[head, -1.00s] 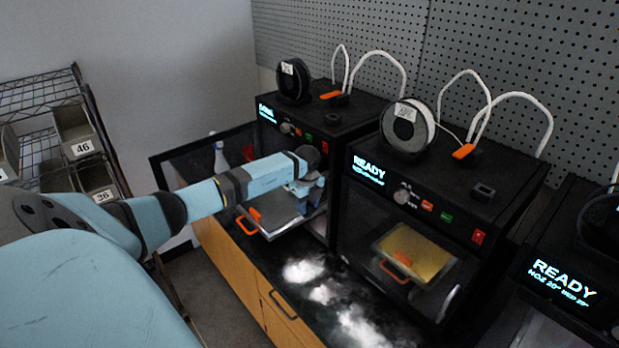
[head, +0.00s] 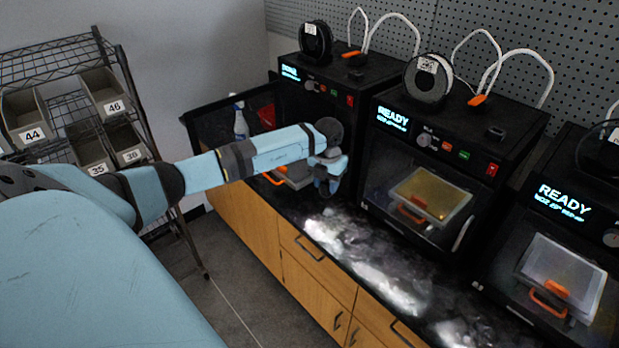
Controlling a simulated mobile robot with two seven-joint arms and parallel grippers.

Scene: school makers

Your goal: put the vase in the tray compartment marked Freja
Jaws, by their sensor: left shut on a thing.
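My left gripper (head: 326,188) is in front of the leftmost printer (head: 325,115), over the edge of the black counter. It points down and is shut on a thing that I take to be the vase. The wrist and fingers hide that thing, so I cannot make out its shape or colour. The printer's pulled-out plate (head: 293,174) with an orange handle (head: 271,179) lies behind and left of the gripper, partly covered by my arm. No tray and no compartment marked Freja is in view. My right gripper is not in view.
Two more printers, a middle one (head: 450,130) and a right one (head: 575,185), stand along the counter (head: 365,262). A spray bottle (head: 240,122) and a red container (head: 266,115) are at the back left. A wire rack (head: 55,68) with numbered bins stands left. Floor before the cabinets is free.

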